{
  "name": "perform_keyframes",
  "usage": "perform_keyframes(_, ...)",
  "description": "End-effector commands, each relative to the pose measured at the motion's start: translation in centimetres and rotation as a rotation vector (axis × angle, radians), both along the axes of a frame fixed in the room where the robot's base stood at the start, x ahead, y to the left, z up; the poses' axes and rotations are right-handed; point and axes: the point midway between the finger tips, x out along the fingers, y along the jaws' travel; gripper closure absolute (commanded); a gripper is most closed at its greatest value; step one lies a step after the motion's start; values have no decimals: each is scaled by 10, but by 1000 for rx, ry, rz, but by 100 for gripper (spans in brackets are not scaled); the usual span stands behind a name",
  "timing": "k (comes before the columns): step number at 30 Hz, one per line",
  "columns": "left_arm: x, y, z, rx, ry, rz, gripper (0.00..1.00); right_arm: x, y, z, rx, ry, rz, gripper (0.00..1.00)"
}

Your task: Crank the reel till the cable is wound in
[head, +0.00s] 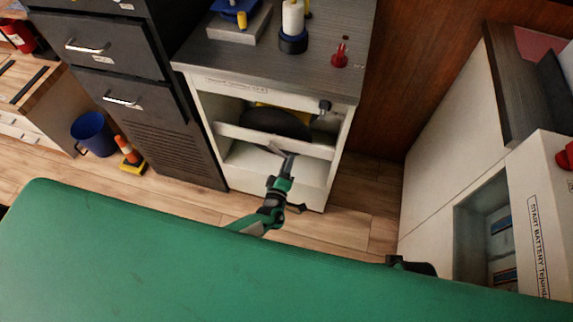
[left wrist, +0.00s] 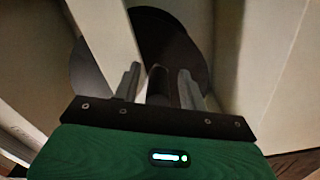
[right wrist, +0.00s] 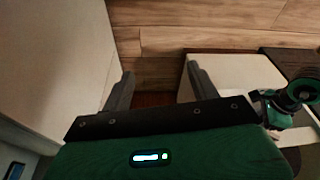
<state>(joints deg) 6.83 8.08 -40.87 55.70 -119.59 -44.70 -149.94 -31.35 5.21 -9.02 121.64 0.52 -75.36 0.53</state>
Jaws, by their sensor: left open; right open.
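A dark round reel (head: 275,123) sits inside the open-fronted cabinet, behind a pale crossbar (head: 272,140). In the left wrist view the reel (left wrist: 178,48) is a large dark disc, partly covered by a pale bar (left wrist: 105,40). My left gripper (head: 282,152) is in front of the cabinet, by the crossbar. In its own view, the left gripper (left wrist: 158,85) is open, with a dark stubby post (left wrist: 157,84) between its fingers. Whether they touch, and whether the post is the crank handle, I cannot tell. My right gripper (right wrist: 158,88) is open and empty above the floor. I see no cable clearly.
A black knob (head: 324,106) is at the cabinet's upper right. The countertop (head: 235,65) holds a white cylinder (head: 292,18) and a red switch (head: 340,56). A dark drawer unit (head: 125,95) stands left, a battery cabinet (head: 530,215) right. Wood floor (head: 362,200) lies clear between the cabinets.

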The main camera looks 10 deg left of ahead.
Motion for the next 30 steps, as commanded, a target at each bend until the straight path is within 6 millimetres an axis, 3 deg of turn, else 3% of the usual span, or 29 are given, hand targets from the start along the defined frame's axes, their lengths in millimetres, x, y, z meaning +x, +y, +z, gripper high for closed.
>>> perform_keyframes(5, -26, 2, 0, 0, 4, -1, 57, 2, 0, -1, -1, 0, 0, 39)
perform_keyframes(12, -82, 4, 0, 1, 4, 0, 57, 5, -1, -17, -5, 12, -1, 39)
perform_keyframes(18, -118, 5, -1, 0, 3, 0, 57, 2, -1, -26, -7, 24, 1, 39)
perform_keyframes(24, -134, 6, -1, 1, 2, 1, 57, 1, -1, -28, -6, 24, 1, 39)
perform_keyframes(30, -136, 6, -1, 1, 2, 1, 57, 1, -1, -28, -7, 25, 1, 39)
